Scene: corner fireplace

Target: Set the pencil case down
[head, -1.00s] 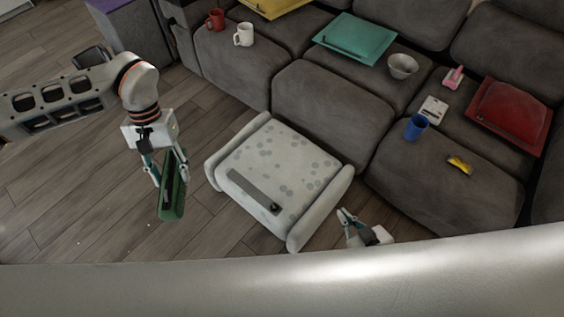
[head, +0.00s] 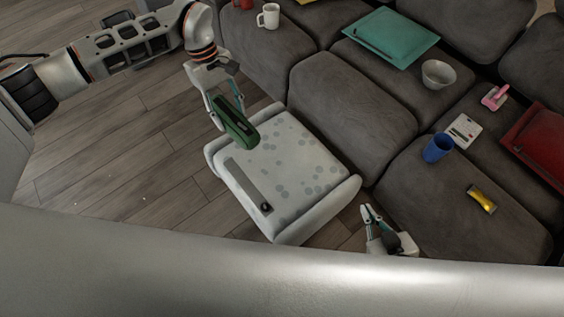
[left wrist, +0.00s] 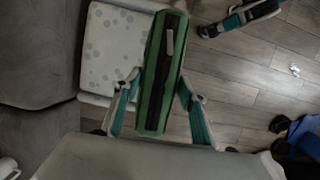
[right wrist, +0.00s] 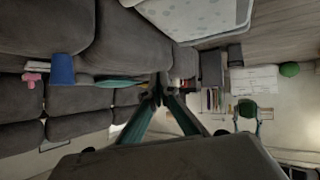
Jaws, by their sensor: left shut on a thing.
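The pencil case is a long green case with a dark top (head: 237,122). My left gripper (head: 222,107) is shut on it and holds it above the far left edge of the white spotted ottoman (head: 295,165). In the left wrist view the pencil case (left wrist: 154,100) lies between the two fingers, with the ottoman (left wrist: 106,50) behind it to the left. In the head view my right gripper (head: 370,212) is empty, to the right of the ottoman's near corner. In the right wrist view its fingertips (right wrist: 161,92) appear close together.
A grey strip with a dark knob (head: 249,187) lies along the ottoman's left side; the rest of its top is bare. The grey sofa (head: 345,105) stands behind, holding a blue cup (head: 437,148), a bowl (head: 438,74), a teal folder (head: 391,38) and a yellow item (head: 482,198).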

